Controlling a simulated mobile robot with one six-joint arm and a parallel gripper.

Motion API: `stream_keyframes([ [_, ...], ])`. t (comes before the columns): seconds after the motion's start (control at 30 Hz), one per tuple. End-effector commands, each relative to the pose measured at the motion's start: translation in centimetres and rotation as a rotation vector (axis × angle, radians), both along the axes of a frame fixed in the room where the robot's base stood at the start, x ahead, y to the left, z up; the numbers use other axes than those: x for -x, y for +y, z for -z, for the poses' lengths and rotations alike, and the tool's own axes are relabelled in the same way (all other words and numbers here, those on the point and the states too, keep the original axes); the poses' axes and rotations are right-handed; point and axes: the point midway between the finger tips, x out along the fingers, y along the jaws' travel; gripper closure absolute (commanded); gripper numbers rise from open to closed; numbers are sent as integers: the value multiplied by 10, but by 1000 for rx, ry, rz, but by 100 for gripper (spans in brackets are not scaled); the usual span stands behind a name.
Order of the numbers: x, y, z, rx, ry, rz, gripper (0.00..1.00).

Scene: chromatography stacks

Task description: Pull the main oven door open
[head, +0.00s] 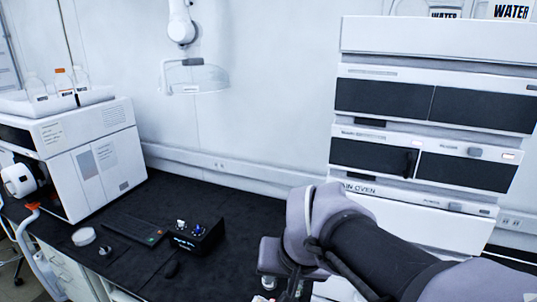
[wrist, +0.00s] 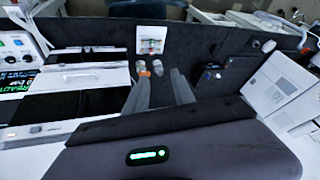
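The main oven (head: 430,222) is the white unit low in the instrument stack at the right of the head view. Its label is partly hidden, reading "AIN OVEN". The visible part of its front looks flush with the stack; my arm covers the lower part, and I cannot see a handle. In the wrist view, my gripper (wrist: 160,78) shows two grey fingers apart with nothing held between them. The head view does not show the fingers clearly. The stack (wrist: 85,75) is at the left of the wrist view, beside the fingers, with no contact visible.
A black bench (head: 235,200) runs along the wall. A black control box (head: 197,236) and a keyboard (head: 132,228) lie left of my arm. A white instrument (head: 95,165) with bottles on top stands far left. A small white tray (wrist: 151,42) lies beyond the fingers.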

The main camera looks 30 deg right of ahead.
Motion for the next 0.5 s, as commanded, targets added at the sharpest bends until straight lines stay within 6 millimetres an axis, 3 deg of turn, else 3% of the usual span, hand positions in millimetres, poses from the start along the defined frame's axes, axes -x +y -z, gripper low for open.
stream_keyframes([
  [0.03, -8, -17, -48, 14, 16, 25, 69],
  [0.2, -32, -90, -134, 73, 70, 106, 69],
  [0.33, -40, -133, -165, 102, 100, 147, 69],
  [0.5, -43, -155, -168, 117, 116, 164, 69],
])
